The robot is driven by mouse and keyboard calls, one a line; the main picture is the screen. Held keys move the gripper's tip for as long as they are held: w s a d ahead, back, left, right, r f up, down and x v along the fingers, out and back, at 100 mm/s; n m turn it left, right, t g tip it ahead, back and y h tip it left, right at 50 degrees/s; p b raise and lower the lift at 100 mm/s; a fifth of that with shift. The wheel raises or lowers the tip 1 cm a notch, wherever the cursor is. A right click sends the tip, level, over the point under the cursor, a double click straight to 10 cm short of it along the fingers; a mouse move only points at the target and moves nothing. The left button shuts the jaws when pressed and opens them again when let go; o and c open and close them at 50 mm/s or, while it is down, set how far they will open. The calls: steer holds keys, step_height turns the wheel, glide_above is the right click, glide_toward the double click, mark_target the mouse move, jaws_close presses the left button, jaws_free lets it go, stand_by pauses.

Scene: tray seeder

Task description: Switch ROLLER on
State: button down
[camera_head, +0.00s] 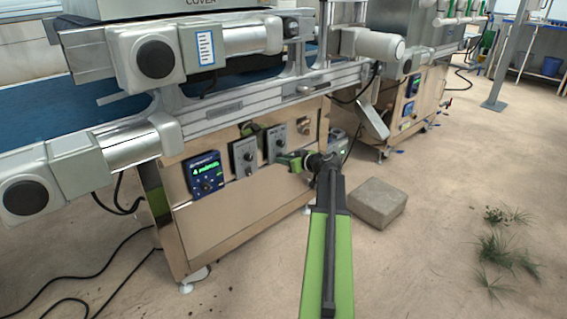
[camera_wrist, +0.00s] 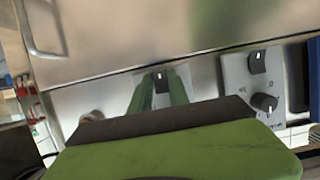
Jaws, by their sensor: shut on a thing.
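My gripper (camera_head: 284,160) is at the right-hand grey switch plate (camera_head: 269,145) on the front of the metal machine. In the wrist view, my gripper's two green fingers (camera_wrist: 161,88) are on either side of a black knob (camera_wrist: 159,75) with a white mark, and they are shut on it. The fingers and gripper body hide most of that plate. A second grey switch plate (camera_head: 243,158) with two black knobs is beside it, and it also shows in the wrist view (camera_wrist: 252,85). I cannot read ROLLER on any plate.
A blue control panel (camera_head: 203,173) with a lit display is left of the plates. A round metal button (camera_head: 304,127) is to the right. A concrete block (camera_head: 377,203) lies on the floor right of my arm. Cables (camera_head: 105,262) lie at the lower left.

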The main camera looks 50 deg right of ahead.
steer(key=t+b, duration=0.1)
steer(key=b, duration=0.1)
steer(key=t+b, duration=0.1)
steer(key=b, duration=0.1)
steer(key=shift+f, duration=0.35)
steer(key=c, duration=1.2)
jaws_free()
steer(key=shift+c, duration=0.2)
steer(key=shift+s, duration=0.1)
